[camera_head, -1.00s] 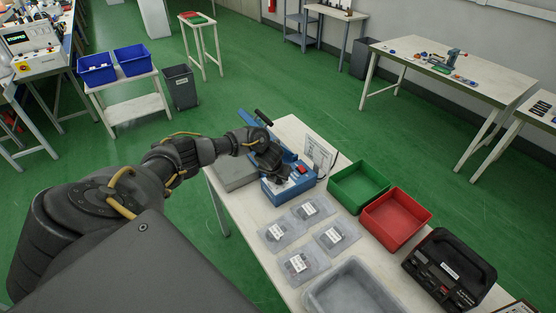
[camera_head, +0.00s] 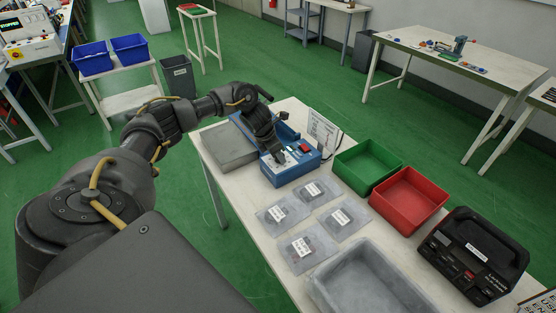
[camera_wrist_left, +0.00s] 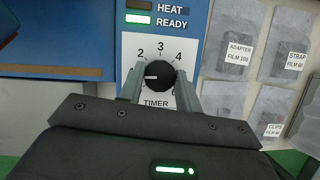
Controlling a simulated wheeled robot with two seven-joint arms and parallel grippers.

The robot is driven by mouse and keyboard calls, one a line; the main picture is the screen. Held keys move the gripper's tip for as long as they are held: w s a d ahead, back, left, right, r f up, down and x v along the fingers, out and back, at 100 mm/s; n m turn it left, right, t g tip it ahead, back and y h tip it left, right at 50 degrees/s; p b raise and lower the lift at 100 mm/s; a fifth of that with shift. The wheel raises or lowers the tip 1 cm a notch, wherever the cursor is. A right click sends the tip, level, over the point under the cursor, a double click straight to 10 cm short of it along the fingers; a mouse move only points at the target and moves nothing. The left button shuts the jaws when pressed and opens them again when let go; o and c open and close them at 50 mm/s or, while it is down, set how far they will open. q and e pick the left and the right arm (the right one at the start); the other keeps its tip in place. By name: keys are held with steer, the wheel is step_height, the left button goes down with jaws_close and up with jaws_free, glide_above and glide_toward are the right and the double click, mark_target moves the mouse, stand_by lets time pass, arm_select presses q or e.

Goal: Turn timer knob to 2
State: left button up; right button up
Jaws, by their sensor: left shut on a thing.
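The blue sealing machine (camera_head: 292,174) stands on the near table, with a control panel on its top. The round black timer knob (camera_wrist_left: 160,75) shows in the left wrist view, on a white dial marked TIMER. Its white pointer line faces left, a little below the number 2. The numbers 2, 3 and 4 are readable; part of a 6 shows at the lower right. My left gripper (camera_wrist_left: 160,84) has one finger on each side of the knob and is shut on it. In the head view, my left gripper (camera_head: 284,157) reaches down onto the panel. My right gripper is out of view.
The READY lamp (camera_wrist_left: 138,20) glows green; the HEAT lamp (camera_wrist_left: 139,5) is dark. A red switch (camera_head: 303,147) sits near the gripper. Labelled film bags (camera_head: 309,248), a green bin (camera_head: 367,165), a red bin (camera_head: 408,198) and a grey tray (camera_head: 368,285) crowd the table.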

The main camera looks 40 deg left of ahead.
arm_select(q)
steer(key=m+b, duration=0.2)
steer(key=m+h+b, duration=0.1)
steer(key=b, duration=0.1)
steer(key=shift+w+a+f+m+g, duration=0.15)
steer(key=shift+f+m+g, duration=0.1)
steer(key=shift+m+g, duration=0.15)
steer(key=shift+r+m+g+h+b, duration=0.15)
steer(key=shift+m+g+h+b, duration=0.3)
steer(key=shift+m+b, duration=0.55)
steer(key=shift+r+m+g+h, duration=0.2)
steer(key=shift+m+g, duration=0.25)
steer(key=shift+m, duration=1.55)
